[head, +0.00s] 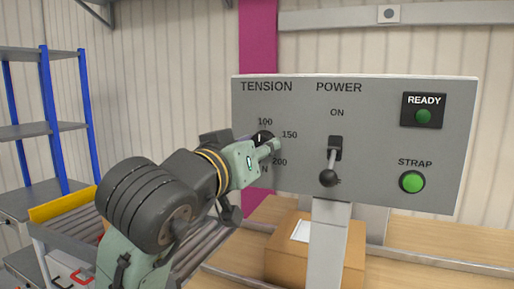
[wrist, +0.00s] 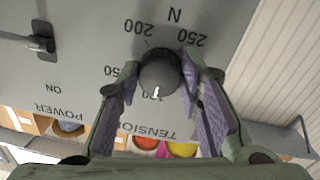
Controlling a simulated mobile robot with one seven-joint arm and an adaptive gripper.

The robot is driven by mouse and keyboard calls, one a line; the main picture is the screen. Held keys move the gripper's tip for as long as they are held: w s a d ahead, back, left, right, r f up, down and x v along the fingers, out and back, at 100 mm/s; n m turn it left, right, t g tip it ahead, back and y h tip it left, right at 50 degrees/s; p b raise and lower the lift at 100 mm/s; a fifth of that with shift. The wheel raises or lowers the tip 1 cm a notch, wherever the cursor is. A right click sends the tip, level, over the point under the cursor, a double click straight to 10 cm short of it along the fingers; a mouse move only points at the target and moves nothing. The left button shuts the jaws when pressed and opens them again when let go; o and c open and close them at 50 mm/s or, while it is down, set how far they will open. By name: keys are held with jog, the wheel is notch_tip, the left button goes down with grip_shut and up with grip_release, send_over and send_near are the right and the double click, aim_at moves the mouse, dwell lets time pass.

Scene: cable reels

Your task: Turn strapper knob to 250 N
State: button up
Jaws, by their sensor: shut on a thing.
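The black tension knob (wrist: 158,73) sits on the grey strapper panel (head: 385,120). Its white pointer mark faces the "100" label, which the knob partly covers in the wrist view. The knob also shows in the head view (head: 264,135), partly behind my gripper. The "250" label (wrist: 190,37) is visible in the wrist view, but my gripper hides it in the head view. My gripper (wrist: 160,80) is shut on the knob, with one purple-padded finger on each side; in the head view my gripper (head: 268,148) reaches the panel from the left.
The power lever (head: 328,177) stands on the panel right of the knob, its handle down. A green strap button (head: 412,182) and a ready lamp (head: 424,116) are further right. A cardboard box (head: 285,250) lies below the panel. Blue-post shelving (head: 45,110) stands at left.

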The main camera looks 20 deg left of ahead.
jog(key=shift+c, duration=1.1)
